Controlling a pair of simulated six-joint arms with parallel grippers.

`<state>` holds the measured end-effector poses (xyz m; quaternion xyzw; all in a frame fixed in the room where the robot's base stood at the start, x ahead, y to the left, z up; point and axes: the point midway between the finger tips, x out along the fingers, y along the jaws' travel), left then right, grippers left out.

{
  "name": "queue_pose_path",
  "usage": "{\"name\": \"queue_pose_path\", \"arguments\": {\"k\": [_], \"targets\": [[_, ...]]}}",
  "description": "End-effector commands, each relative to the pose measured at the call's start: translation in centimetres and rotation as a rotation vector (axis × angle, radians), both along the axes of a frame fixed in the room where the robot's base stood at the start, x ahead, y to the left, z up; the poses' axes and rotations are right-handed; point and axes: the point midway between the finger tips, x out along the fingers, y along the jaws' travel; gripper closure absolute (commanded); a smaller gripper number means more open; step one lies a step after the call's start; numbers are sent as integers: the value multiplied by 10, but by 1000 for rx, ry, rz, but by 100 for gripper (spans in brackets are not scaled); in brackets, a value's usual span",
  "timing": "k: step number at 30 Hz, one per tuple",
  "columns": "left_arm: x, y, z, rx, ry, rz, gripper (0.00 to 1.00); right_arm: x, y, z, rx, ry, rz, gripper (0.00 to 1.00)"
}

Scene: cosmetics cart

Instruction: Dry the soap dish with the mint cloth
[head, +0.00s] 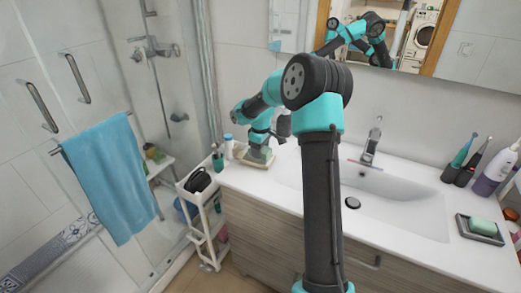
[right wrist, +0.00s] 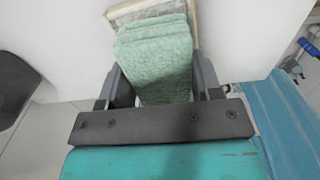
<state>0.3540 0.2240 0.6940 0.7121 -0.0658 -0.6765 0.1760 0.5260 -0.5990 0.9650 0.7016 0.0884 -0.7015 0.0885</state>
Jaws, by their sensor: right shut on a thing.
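My right gripper (head: 262,140) is at the left end of the counter, pointing down. In the right wrist view its two fingers (right wrist: 162,82) are shut on the folded, textured mint cloth (right wrist: 156,55). Beyond the cloth is a shallow dish with a pale rim (right wrist: 135,8), mostly hidden; I cannot tell whether the cloth touches it. In the head view the cloth is largely hidden under the gripper. A dark soap dish (head: 466,229) with a green soap bar (head: 483,226) on it lies at the counter's right. My left gripper is not in view.
The sink basin (head: 400,200) and faucet (head: 372,142) are right of my arm. Small bottles (head: 229,146) stand close left of the gripper. A white cart (head: 200,222) stands beside the counter. Toothbrushes (head: 462,152) and a purple bottle (head: 492,172) stand at the right.

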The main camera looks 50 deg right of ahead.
Motion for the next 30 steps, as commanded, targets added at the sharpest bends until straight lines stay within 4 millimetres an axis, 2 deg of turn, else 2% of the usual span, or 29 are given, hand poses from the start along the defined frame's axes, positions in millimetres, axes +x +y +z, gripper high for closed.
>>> {"name": "queue_pose_path", "arguments": {"k": [30], "targets": [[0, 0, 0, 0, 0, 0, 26, 0, 0, -11, 0, 0, 0, 60]]}}
